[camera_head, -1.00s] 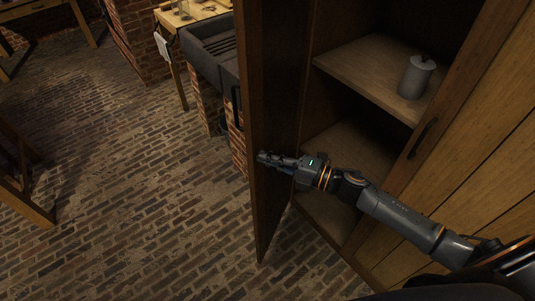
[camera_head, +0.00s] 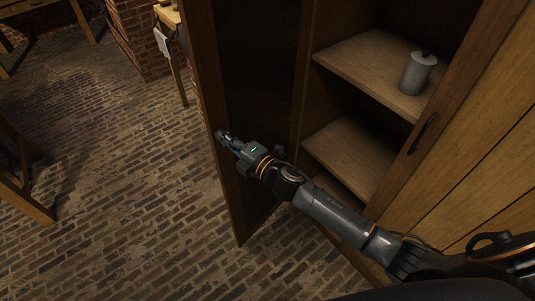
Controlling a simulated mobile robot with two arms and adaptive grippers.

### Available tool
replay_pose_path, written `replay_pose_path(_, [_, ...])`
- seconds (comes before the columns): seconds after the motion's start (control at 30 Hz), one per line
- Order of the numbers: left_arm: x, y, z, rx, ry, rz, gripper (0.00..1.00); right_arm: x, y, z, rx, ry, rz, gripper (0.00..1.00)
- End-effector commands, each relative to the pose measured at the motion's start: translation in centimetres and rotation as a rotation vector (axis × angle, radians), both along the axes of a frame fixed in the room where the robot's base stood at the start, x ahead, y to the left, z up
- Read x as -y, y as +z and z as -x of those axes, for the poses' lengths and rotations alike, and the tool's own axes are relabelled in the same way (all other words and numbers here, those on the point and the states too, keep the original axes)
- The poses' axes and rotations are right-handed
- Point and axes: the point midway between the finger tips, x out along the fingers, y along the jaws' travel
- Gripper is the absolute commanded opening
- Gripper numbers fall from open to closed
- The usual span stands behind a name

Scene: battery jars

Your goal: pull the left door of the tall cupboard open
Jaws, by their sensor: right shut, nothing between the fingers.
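The left door (camera_head: 265,75) of the tall cupboard stands swung open at the left of the cupboard, its inner face toward me. My right gripper (camera_head: 223,135) is shut and empty at the door's free edge, against or very near it; exact contact is hard to tell. My right arm reaches in from the lower right, in front of the door's inner side. Inside the cupboard, a grey lidded jar (camera_head: 418,73) stands on the upper shelf (camera_head: 350,62). The right door (camera_head: 470,130) with its dark handle (camera_head: 423,133) is closed. My left gripper is not in view.
The brick floor (camera_head: 120,190) left of the door is clear. A wooden table (camera_head: 168,16) with a hanging white cloth or paper (camera_head: 161,41) stands at the back beside a brick pillar. A wooden frame (camera_head: 25,180) stands at the left edge.

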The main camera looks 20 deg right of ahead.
Motion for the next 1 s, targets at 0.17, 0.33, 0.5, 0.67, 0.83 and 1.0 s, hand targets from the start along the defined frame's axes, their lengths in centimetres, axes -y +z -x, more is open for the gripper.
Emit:
replay_pose_path(0.17, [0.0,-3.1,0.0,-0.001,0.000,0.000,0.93,-3.2,-0.6,-4.5,0.001,-0.125,-0.006,0.00])
replay_pose_path(0.33, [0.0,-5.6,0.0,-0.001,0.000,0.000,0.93,-5.0,-0.7,-7.7,0.001,-0.215,-0.006,0.00])
replay_pose_path(0.5, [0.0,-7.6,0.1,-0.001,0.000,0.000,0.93,-6.0,-0.6,-10.1,0.000,-0.279,-0.003,0.00])
replay_pose_path(0.67, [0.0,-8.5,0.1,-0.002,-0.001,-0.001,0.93,-6.4,-0.4,-11.5,-0.001,-0.315,-0.001,0.00])
replay_pose_path(0.83, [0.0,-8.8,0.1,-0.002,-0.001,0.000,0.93,-6.5,-0.2,-12.0,-0.001,-0.330,0.001,0.00])
replay_pose_path(1.0, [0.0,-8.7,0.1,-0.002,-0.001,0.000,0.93,-6.5,-0.1,-12.1,-0.001,-0.332,0.001,0.00])
